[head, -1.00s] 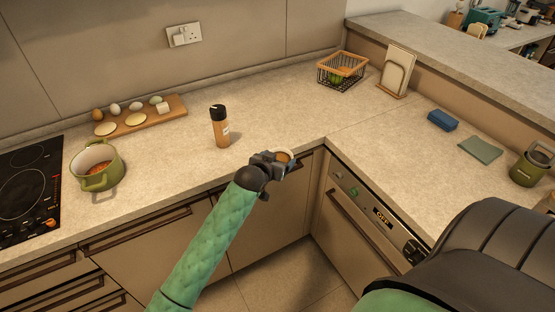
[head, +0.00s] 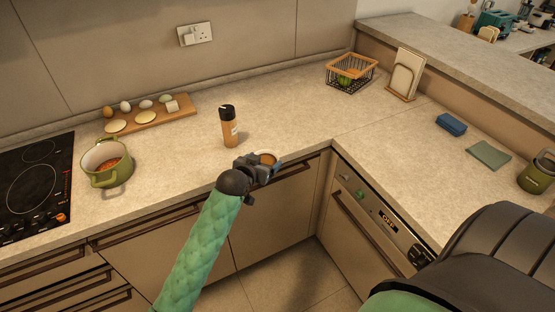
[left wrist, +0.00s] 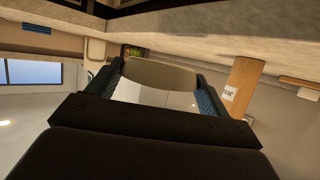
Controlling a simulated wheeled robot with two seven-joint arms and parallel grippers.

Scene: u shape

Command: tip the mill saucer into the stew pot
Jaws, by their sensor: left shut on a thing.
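The mill saucer (head: 268,158) is a small dish with brown inside, held just in front of the counter edge. My left gripper (head: 262,165) is shut on its rim; the gripper partly hides it. In the left wrist view the saucer (left wrist: 160,76) is a beige shape between the two fingers. The stew pot (head: 112,179) is green with reddish-brown contents and stands upright on the counter at the left, well apart from the gripper. My right gripper is not in view.
A brown mill-like bottle (head: 229,132) with a black top stands behind the gripper. A black hob (head: 34,185) lies left of the pot. A wooden board (head: 150,121) with eggs and other pieces lies at the back. A wire basket (head: 350,74) stands at the corner.

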